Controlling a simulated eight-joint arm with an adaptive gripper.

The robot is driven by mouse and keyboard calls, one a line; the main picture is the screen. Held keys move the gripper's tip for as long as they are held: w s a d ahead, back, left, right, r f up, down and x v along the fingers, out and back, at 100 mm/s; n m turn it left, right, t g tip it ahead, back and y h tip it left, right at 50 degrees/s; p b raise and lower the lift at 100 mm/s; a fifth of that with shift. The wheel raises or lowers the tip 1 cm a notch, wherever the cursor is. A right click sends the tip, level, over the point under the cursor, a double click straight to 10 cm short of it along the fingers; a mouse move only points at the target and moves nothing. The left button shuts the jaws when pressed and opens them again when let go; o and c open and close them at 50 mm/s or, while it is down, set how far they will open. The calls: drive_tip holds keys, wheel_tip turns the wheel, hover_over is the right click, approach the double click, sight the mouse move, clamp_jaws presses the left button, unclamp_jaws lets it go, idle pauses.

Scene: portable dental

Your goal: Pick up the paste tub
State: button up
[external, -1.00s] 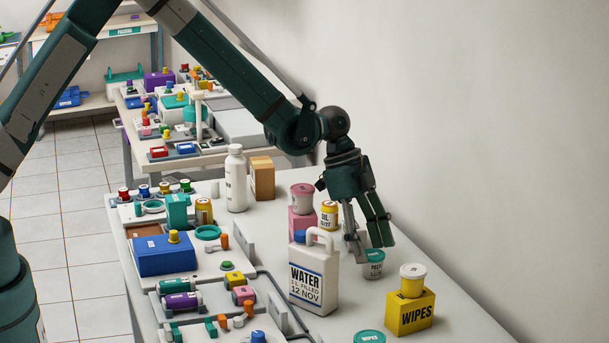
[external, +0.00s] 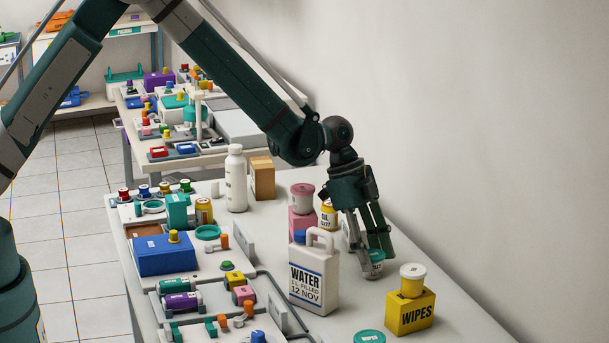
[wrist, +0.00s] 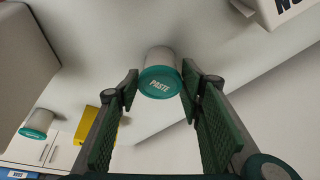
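The paste tub (external: 376,266) is a small white tub with a teal lid, standing on the table to the right of the water jug. In the wrist view its lid (wrist: 160,83) reads PASTE. My gripper (external: 368,250) points down over the tub, and its fingers partly hide it in the external view. In the wrist view my gripper (wrist: 160,82) is open, with one finger on each side of the tub and narrow gaps. I cannot tell whether either finger touches it.
The white water jug (external: 313,280) stands close to the left of the tub. A yellow-lidded tub (external: 329,215) stands behind. A wall (external: 500,150) bounds the right.

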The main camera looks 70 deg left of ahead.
sight(373, 253)
drive_tip(key=c, duration=0.4)
drive_tip(key=shift+r, duration=0.15)
wheel_tip(373, 253, up, 10)
drive_tip(key=shift+f+p, duration=0.15)
drive_tip(key=shift+p, duration=0.2)
